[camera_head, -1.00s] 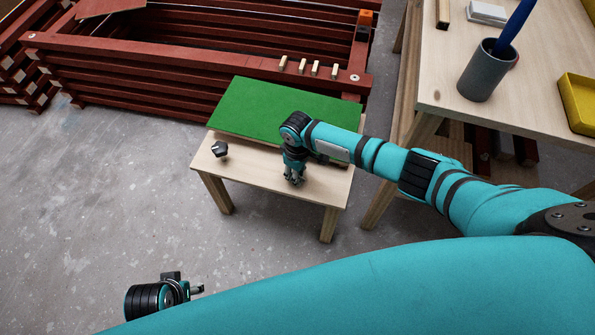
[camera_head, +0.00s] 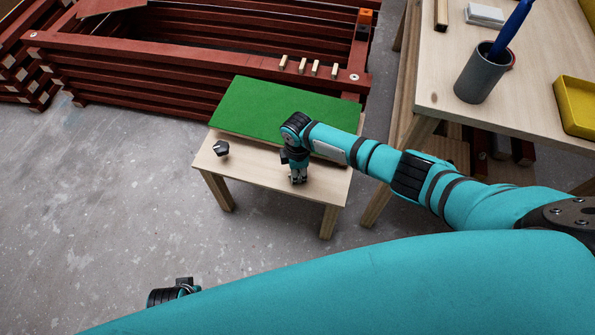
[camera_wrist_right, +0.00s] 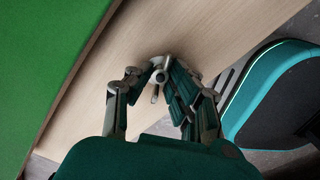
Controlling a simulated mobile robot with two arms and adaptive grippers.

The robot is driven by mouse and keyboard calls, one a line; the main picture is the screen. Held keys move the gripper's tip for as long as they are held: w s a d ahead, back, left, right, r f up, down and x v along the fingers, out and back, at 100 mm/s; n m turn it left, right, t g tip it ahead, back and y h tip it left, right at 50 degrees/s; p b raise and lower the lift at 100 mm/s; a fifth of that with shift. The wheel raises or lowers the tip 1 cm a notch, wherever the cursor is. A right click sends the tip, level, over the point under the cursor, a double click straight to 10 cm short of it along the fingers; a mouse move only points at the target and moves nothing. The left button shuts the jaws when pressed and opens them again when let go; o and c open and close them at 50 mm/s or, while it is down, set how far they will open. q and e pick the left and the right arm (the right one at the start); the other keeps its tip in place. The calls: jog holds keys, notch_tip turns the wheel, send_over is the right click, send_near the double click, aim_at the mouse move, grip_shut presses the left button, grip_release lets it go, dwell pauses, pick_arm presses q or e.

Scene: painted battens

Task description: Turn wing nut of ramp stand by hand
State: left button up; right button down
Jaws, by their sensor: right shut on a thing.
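The ramp stand is a low pale wooden stand (camera_head: 250,170) with a green sloping board (camera_head: 275,112) along its far side. A black knob (camera_head: 221,148) sits at its left. My right gripper (camera_head: 299,179) points down onto the bare wood at the right of the stand. In the right wrist view its fingers are shut on a small grey metal wing nut (camera_wrist_right: 160,76), partly hidden by the fingertips. In the head view the gripper hides this nut. My left gripper (camera_head: 188,289) shows at the bottom left, mostly hidden behind my teal arm; its fingers are unclear.
A stack of red-painted battens (camera_head: 200,70) stands behind the stand, with several small wooden pegs on top. A wooden table (camera_head: 435,75) at the right carries a grey cup (camera_head: 480,78) with a blue tool and a yellow tray (camera_head: 575,105). The floor at left is clear.

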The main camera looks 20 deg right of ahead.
jog(key=shift+a+n, duration=0.15)
jog(key=shift+n, duration=0.25)
jog(key=c, duration=1.2)
grip_release()
jog(key=shift+r, duration=0.1)
notch_tip(320, 180, up, 12)
